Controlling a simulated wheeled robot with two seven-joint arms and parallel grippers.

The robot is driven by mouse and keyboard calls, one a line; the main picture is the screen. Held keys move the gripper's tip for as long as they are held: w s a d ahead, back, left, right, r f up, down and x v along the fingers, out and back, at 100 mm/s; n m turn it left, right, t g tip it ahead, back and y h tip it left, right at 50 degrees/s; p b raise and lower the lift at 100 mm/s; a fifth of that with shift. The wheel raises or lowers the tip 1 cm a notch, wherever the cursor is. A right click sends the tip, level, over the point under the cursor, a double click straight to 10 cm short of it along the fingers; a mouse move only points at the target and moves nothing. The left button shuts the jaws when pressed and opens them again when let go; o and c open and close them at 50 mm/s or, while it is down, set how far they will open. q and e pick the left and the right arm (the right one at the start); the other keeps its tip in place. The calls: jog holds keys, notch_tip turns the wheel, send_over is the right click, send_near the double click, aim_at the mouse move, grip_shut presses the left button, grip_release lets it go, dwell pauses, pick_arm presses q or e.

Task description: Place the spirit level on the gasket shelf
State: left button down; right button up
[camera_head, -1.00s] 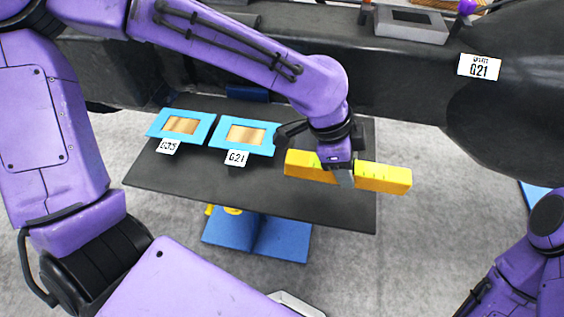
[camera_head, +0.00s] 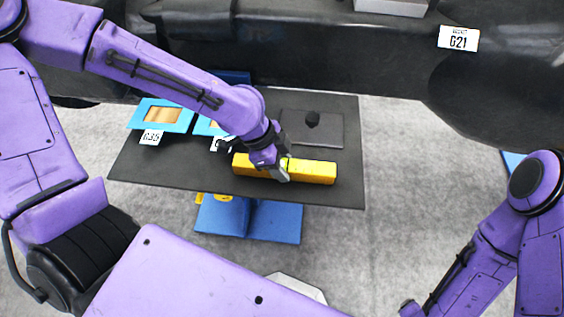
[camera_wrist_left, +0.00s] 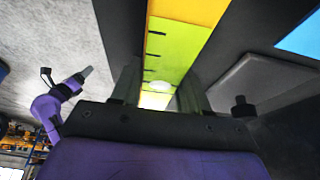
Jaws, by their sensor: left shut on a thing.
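The spirit level is a long yellow bar (camera_head: 312,172) with a yellow-green vial section, lying level above or on the front part of the dark shelf (camera_head: 165,175). My left gripper (camera_head: 283,172) is shut on it near its middle, and the arm hides part of it. In the left wrist view the level (camera_wrist_left: 188,38) runs between my two fingers (camera_wrist_left: 160,90). I cannot tell whether its underside touches the shelf. My right arm (camera_head: 470,275) shows at the lower right, its fingertips not clear in the head view.
Two blue-framed gaskets, one clear (camera_head: 160,115) and one partly hidden (camera_head: 205,126), lie left on the shelf with white tags. A large black casting bears a G21 label (camera_head: 458,39).

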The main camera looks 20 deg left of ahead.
pick_arm(q)
jog(key=c, duration=0.6)
grip_release()
jog(key=shift+f, duration=0.1)
jog(key=shift+o, duration=0.2)
jog(key=shift+a+r, duration=0.1)
jog(key=shift+r, duration=0.35)
jog(key=p+v, duration=0.2)
jog(key=v, duration=0.7)
jog(key=shift+a+r, duration=0.1)
jog(key=shift+r, duration=0.2)
jog(key=shift+p+v, duration=0.9)
jog(key=shift+p, duration=0.1)
